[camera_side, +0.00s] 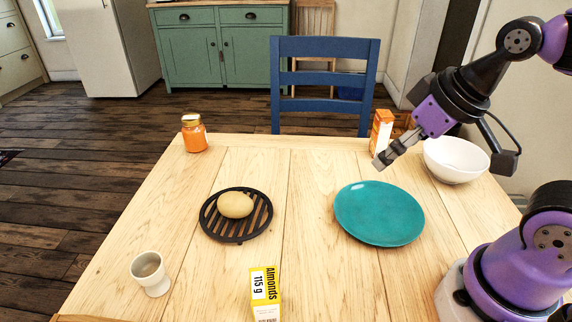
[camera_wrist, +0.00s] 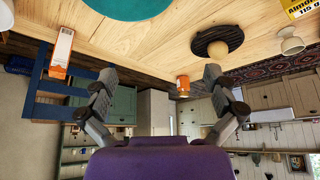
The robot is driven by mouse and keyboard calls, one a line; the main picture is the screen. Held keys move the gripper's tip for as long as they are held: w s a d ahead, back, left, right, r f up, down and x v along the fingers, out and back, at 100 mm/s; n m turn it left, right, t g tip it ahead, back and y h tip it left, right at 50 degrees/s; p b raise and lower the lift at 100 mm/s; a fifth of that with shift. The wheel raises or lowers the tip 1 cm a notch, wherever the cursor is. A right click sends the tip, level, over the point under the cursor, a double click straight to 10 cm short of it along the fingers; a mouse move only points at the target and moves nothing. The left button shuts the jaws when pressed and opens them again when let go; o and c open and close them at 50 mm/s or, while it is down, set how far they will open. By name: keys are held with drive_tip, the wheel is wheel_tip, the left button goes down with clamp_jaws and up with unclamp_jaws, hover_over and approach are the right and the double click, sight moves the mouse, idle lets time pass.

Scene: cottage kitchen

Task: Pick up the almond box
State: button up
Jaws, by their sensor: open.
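The almond box (camera_side: 265,293) is yellow and white with "Almonds 115 g" on it. It stands at the front edge of the table in the side view, its lower part cut off by the frame. In the wrist view a corner of the almond box (camera_wrist: 301,8) shows at the top right. My gripper (camera_side: 381,163) is above the far right part of the table, beyond the teal plate and well away from the box. In the wrist view my gripper (camera_wrist: 160,76) has its two fingers wide apart with nothing between them.
A teal plate (camera_side: 380,213) lies right of centre. A black trivet (camera_side: 258,228) holds a potato-like item (camera_side: 235,205). An orange jar (camera_side: 194,134), an orange-white carton (camera_side: 380,132), a white bowl (camera_side: 456,160) and a white cup (camera_side: 151,274) stand around. The table's middle strip (camera_side: 300,215) is clear.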

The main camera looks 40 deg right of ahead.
drive_tip(key=w+a+f+n+y, duration=0.1)
drive_tip(key=w+a+n, duration=0.1)
drive_tip(key=a+n, duration=0.3)
drive_tip(key=n+g+y, duration=0.3)
drive_tip(key=n, duration=0.3)
hover_over(268, 284)
drive_tip(key=s+d, duration=0.1)
drive_tip(key=d, duration=0.1)
wheel_tip(268, 284, down, 6)
drive_tip(key=shift+s+f, duration=0.15)
drive_tip(key=shift+f, duration=0.05)
drive_tip(key=x, duration=0.3)
drive_tip(key=shift+a+f, duration=0.15)
drive_tip(key=shift+f, duration=0.25)
drive_tip(key=shift+x, duration=2.95)
drive_tip(key=shift+d+f, duration=0.1)
drive_tip(key=shift+d, duration=0.1)
drive_tip(key=c, duration=1.2)
